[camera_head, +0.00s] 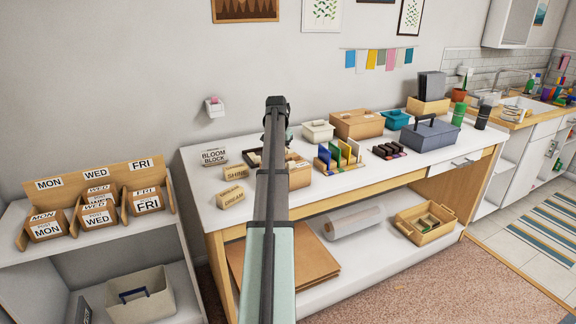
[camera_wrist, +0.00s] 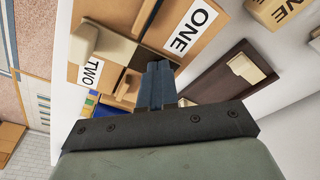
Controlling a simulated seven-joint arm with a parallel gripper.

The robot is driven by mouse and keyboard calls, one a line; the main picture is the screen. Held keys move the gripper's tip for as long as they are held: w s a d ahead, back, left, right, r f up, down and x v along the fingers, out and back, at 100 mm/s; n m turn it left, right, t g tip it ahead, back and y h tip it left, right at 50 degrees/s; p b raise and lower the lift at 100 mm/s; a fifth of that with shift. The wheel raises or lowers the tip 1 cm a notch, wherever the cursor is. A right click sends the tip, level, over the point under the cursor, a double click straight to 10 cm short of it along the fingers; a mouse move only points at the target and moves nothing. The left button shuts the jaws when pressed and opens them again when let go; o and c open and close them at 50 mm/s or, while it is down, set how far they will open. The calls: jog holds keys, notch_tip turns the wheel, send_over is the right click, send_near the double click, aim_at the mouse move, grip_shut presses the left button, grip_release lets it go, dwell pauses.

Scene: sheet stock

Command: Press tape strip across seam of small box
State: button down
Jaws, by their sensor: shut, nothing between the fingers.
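In the wrist view, cardboard boxes labelled ONE (camera_wrist: 190,28) and TWO (camera_wrist: 92,72) lie below my gripper (camera_wrist: 158,75). A dark gap (camera_wrist: 143,20) runs between cardboard faces beside the ONE label. A pale beige piece (camera_wrist: 112,46) lies across the cardboard to the left of the fingers; I cannot tell whether it is the tape strip. My gripper's fingers are shut together and empty, over the cardboard; contact cannot be judged.

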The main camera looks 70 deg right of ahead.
jog(key=shift+r, duration=0.1)
notch_tip(320, 180, up, 9)
dwell(1.2)
dwell(0.4)
